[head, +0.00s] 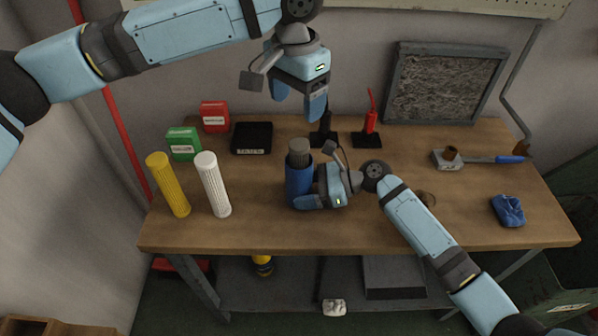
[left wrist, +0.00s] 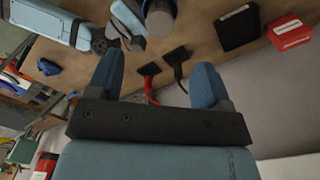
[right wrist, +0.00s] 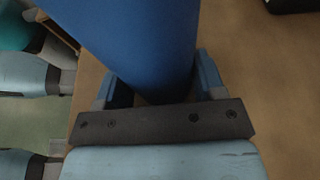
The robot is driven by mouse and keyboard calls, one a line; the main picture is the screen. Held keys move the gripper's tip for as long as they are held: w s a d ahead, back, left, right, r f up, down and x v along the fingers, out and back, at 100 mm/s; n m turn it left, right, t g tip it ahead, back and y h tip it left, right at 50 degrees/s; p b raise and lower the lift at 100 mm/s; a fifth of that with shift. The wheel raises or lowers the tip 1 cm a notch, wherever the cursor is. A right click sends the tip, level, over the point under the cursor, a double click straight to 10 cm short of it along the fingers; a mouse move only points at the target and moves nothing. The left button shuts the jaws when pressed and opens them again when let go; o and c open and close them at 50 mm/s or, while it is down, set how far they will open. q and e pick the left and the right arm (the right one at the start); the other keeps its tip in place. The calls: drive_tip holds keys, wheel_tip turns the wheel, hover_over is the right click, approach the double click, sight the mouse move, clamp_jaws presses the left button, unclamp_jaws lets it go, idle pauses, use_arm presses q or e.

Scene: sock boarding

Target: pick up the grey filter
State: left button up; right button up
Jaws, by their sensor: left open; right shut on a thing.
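The grey filter (head: 299,147) sticks up out of the top of an upright blue housing (head: 297,182) near the middle of the workbench. Its lower part is hidden inside the housing. My right gripper (head: 304,191) is shut on the blue housing from the right; the housing (right wrist: 140,40) also fills the upper right wrist view. My left gripper (head: 298,102) is open and empty, above and behind the filter, with its fingers pointing down. In the left wrist view, the grey filter's round end (left wrist: 160,22) shows at the top, beyond the open fingers.
A yellow filter (head: 168,185) and a white filter (head: 213,185) stand at the left. Green (head: 183,144) and red (head: 215,117) boxes and a black tray (head: 252,138) are behind them. A red-handled tool (head: 371,122) stands at the back. A blue cloth (head: 508,211) lies right.

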sight(299, 144)
use_arm(q)
wheel_tip(299, 144, down, 6)
drive_tip(key=shift+a+f, duration=0.1)
drive_tip(key=shift+w+d+f, duration=0.1)
drive_tip(key=shift+d+f, duration=0.05)
drive_tip(key=shift+f, duration=1.25)
drive_tip(key=shift+w+d+f, duration=0.1)
drive_tip(key=shift+d+f, duration=0.05)
drive_tip(key=shift+f, duration=1.25)
drive_tip(key=c, duration=1.2)
wheel_tip(299, 144, up, 18)
drive_tip(key=shift+r, duration=0.1)
drive_tip(key=shift+c, duration=0.2)
use_arm(e)
drive_tip(key=o, duration=0.8)
drive_tip(key=shift+d, duration=0.1)
